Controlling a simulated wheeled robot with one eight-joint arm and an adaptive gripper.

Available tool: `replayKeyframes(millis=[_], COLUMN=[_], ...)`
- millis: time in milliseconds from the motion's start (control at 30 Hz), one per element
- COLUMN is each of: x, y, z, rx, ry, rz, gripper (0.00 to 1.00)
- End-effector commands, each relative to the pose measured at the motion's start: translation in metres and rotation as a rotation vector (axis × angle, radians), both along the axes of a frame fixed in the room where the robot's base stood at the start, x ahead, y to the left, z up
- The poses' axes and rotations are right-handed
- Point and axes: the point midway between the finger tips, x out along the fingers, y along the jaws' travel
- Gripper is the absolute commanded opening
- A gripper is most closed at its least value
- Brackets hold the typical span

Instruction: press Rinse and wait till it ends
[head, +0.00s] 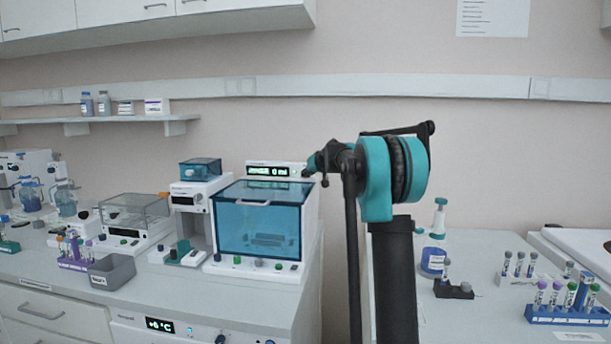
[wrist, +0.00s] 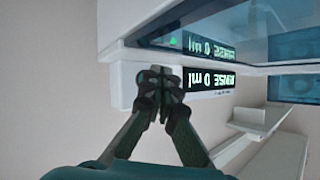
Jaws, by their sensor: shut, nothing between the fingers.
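The washer (head: 262,222) has a blue clear front cover, which is down, and a white top panel with a lit display (head: 270,171) that seems to read "RINSE 0 ml". The same display (wrist: 212,80) is upside down in the wrist view and mirrored in the glossy surface beside it. My gripper (head: 310,170) is at the right end of this panel. In the wrist view my gripper (wrist: 156,78) is shut and empty, its fingertips at the white panel beside the display. They hide any button there, and I cannot tell whether they touch it.
A grey bin (head: 111,272) and a purple tube rack (head: 73,262) stand on the left bench. A wall shelf (head: 150,123) is at upper left.

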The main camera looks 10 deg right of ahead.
Motion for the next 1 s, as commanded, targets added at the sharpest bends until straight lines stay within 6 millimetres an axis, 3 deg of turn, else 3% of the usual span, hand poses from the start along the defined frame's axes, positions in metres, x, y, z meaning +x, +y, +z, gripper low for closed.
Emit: replayKeyframes(millis=[567,1000], x=[-0.012,-0.049], y=[0.004,0.016], z=[0.000,0.000], rx=[0.000,0.001], ry=[0.000,0.000], rz=[0.000,0.001], gripper=[0.00,0.00])
